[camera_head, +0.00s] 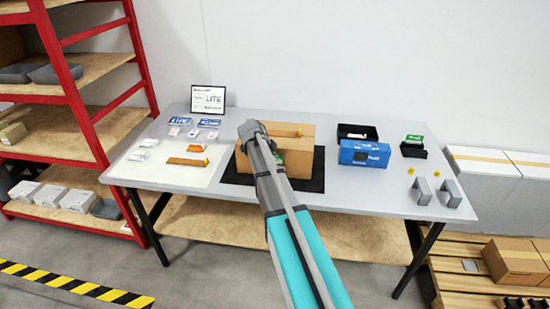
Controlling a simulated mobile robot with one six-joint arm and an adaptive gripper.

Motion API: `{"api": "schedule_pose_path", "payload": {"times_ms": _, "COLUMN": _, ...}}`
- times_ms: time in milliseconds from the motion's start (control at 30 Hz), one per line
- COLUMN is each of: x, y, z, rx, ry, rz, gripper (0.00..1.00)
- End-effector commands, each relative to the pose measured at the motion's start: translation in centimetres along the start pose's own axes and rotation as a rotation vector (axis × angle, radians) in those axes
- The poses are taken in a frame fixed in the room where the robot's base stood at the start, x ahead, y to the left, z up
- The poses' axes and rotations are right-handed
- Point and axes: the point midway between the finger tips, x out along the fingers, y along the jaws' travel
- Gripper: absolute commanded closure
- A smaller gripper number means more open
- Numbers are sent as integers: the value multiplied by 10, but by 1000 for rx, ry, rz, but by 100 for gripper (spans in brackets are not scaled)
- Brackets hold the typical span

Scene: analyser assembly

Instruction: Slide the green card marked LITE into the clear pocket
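My gripper (251,129) is at the upper left edge of a cardboard box (298,165) on the table, seen from behind. Its fingers are hidden, so I cannot tell whether it is open or holds anything. A small green piece (281,155) shows at the box front beside my arm, mostly covered; I cannot read it. Another green card-like piece (414,139) stands in a black holder (413,151) at the right; its marking is too small to read. I cannot make out the clear pocket.
The box stands on a black mat (314,184). Right of it are a blue case (364,153), a black tray (357,130) and grey brackets (422,191). Left are blue cards (180,121), a brown bar (187,162) and a framed sign (208,99).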

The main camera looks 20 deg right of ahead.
Motion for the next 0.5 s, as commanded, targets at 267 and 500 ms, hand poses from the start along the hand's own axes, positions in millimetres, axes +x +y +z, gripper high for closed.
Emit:
{"api": "schedule_pose_path", "payload": {"times_ms": 267, "x": 3, "y": 1, "z": 2, "rx": 0, "ry": 0, "rz": 0, "gripper": 100}}
{"api": "schedule_pose_path", "payload": {"times_ms": 500, "x": 5, "y": 2, "z": 3, "rx": -1, "ry": 0, "rz": 0, "gripper": 100}}
